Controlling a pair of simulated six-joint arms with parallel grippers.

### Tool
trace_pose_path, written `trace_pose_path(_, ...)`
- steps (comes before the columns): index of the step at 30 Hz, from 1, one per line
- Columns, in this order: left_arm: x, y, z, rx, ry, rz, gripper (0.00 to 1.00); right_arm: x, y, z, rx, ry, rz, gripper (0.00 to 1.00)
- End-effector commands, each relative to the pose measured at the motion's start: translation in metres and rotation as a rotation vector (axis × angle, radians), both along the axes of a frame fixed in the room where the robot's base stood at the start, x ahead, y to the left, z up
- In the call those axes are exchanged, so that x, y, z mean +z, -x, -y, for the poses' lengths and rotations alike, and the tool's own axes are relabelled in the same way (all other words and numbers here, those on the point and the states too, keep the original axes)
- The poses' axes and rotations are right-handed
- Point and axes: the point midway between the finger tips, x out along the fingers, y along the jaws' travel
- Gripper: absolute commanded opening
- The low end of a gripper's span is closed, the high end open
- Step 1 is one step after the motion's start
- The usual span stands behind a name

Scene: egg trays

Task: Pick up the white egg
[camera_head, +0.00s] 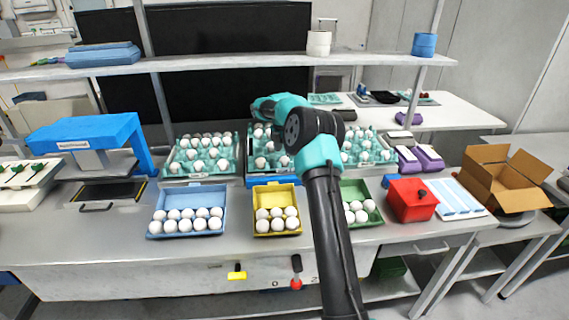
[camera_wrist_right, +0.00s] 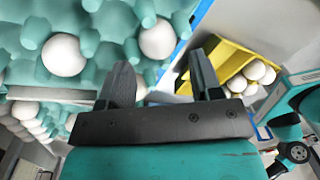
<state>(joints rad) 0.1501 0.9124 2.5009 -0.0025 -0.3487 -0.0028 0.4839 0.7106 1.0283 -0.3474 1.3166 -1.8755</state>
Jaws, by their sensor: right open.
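Many white eggs sit in teal egg trays at the back of the bench. One egg (camera_head: 260,162) is in the middle tray (camera_head: 252,180), below my right wrist. My right gripper (camera_wrist_right: 162,80) is open, its two dark fingers spread over the teal tray (camera_wrist_right: 110,60) in the wrist view. One egg (camera_wrist_right: 158,38) lies just beyond the fingers and another egg (camera_wrist_right: 65,55) lies left of them. A further egg is partly hidden between the fingers. In the head view my right arm hides part of the middle tray and the fingertips. My left gripper is not in view.
Blue (camera_head: 158,226), yellow (camera_head: 258,232) and green (camera_head: 372,222) boxes of eggs stand along the front. The yellow box (camera_wrist_right: 213,50) also shows in the wrist view. A red box (camera_head: 412,208) and an open cardboard box (camera_head: 528,190) are at right. A shelf (camera_head: 230,60) spans above.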

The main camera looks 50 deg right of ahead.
Motion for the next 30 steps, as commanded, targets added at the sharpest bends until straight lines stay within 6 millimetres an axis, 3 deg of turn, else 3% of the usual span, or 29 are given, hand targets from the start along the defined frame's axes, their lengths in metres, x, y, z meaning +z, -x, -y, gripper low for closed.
trace_pose_path(5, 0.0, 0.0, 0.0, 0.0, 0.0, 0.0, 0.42, -0.01, 0.0, 0.0, 0.001, -0.001, -0.002, 0.59)
trace_pose_path(15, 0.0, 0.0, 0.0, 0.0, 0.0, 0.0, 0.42, -0.05, 0.001, -0.001, 0.0, -0.001, -0.001, 0.59)
trace_pose_path(30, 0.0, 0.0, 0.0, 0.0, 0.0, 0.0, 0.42, -0.052, 0.0, -0.001, 0.0, 0.0, 0.0, 0.59)
